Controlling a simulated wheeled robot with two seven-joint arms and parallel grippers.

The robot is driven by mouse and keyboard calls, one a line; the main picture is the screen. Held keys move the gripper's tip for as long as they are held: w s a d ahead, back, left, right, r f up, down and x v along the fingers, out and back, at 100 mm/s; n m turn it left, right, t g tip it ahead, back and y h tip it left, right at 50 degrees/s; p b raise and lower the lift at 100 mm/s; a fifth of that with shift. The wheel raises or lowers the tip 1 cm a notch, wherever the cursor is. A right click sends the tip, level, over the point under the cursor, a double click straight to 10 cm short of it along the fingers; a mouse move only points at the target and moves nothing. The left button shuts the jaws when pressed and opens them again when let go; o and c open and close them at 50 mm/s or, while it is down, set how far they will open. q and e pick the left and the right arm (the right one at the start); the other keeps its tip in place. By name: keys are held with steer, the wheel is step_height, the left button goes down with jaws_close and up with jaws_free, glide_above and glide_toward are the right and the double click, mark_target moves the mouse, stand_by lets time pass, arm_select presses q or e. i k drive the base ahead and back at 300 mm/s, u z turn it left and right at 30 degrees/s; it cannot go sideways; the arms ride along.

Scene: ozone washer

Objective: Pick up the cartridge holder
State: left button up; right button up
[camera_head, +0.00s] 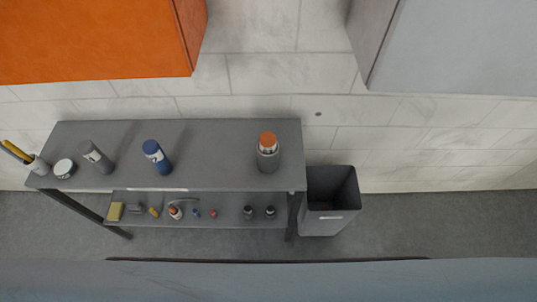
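I cannot tell for certain which object is the cartridge holder. A grey cylinder with an orange top (267,153) stands upright near the right end of the grey table. A blue bottle with a white label (157,156) stands left of the table's middle. A grey bottle (97,157) stands farther left, beside a low white round container (64,168). Neither of my grippers is in view, and nothing touches these objects.
The grey table (215,150) has a lower shelf (230,214) with several small items. A cup with yellow sticks (37,166) is at its left end. A grey bin (328,202) stands right of it. Orange (95,40) and grey (455,45) cabinets are above. Floor at right is clear.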

mark_target(267, 163)
steer(key=u, duration=2.7)
steer(key=i, duration=1.1)
steer(key=z, duration=3.35)
